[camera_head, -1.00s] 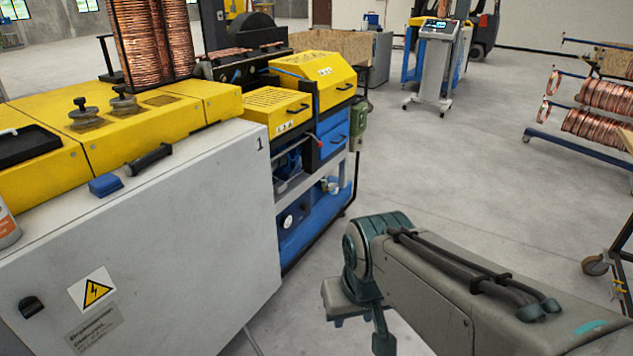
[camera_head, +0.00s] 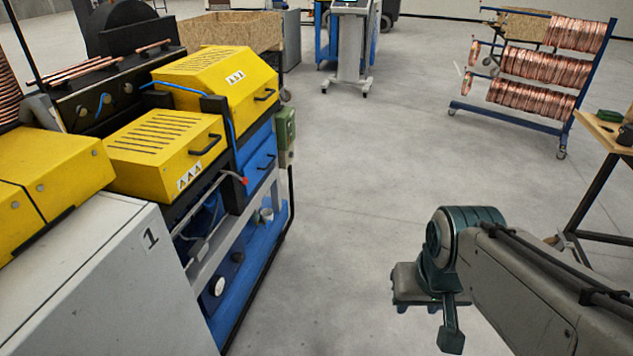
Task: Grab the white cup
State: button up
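A small white object (camera_head: 267,214) stands on the blue lower shelf of the machine, left of centre. It may be the white cup, but it is too small to be sure. My gripper (camera_head: 425,300) hangs at the lower right over open floor, well to the right of the machine and apart from it. Its fingers are not clear from this angle, and I cannot tell whether it is open or shut. No object shows in it.
The machine with yellow covers (camera_head: 170,135) and a white cabinet (camera_head: 95,285) fill the left. A rack of copper coils (camera_head: 540,75) stands at the upper right. A wooden table (camera_head: 605,130) is at the right edge. The middle floor is clear.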

aim_at(267, 214)
jog(key=z, duration=0.1)
jog(key=i, duration=1.6)
jog(key=u, duration=0.5)
jog(key=i, duration=1.05)
jog(key=u, duration=0.4)
